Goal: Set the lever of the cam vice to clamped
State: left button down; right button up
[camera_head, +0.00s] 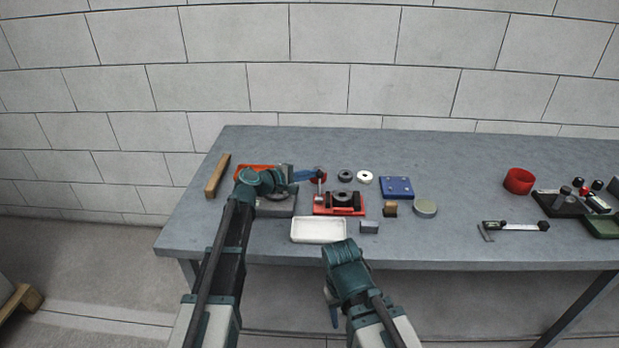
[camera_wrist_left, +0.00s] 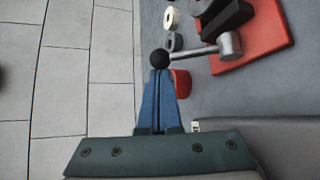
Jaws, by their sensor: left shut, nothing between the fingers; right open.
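The cam vice (camera_head: 340,210) has a red base and dark jaws and sits mid-bench; its base also shows at the upper right of the left wrist view (camera_wrist_left: 262,40). Its silver lever (camera_wrist_left: 205,50) ends in a black ball knob (camera_wrist_left: 160,59). In the head view the lever (camera_head: 320,188) stands at the vice's left side. My left gripper (camera_head: 316,174) is shut and empty, its blue fingertips (camera_wrist_left: 159,73) right at the knob; I cannot tell whether they touch. My right gripper (camera_head: 332,302) is open, low in front of the bench, its fingers partly hidden.
A white tray (camera_head: 318,230) and a small grey block (camera_head: 369,227) lie in front of the vice.

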pick_arm(q)
jog(key=s+m+t+b, duration=0.1)
jog(key=b, duration=0.1)
jog(key=s+m+t+h+b, duration=0.1)
jog(key=b, duration=0.1)
jog(key=s+m+t+h+b, duration=0.1)
jog(key=s+b, duration=0.1)
jog(key=b, duration=0.1)
jog(key=shift+r+m+t, duration=0.3)
jog(key=shift+m, duration=0.1)
jog(key=shift+s+r, duration=0.25)
jog(key=shift+s, duration=0.75)
jog(key=shift+s+f+b, duration=0.2)
jog(key=shift+s, duration=0.3)
jog(key=shift+s+f+b, duration=0.2)
jog(key=shift+s, duration=0.3)
jog(key=shift+s+f+b, duration=0.5)
jog(key=shift+s, duration=0.25)
jog(key=v, duration=0.4)
jog(key=b+v, duration=0.1)
jog(key=v, duration=0.9)
jog(key=shift+w+f+b, duration=0.1)
jog(key=shift+f+b, duration=0.2)
jog(key=shift+f, duration=0.05)
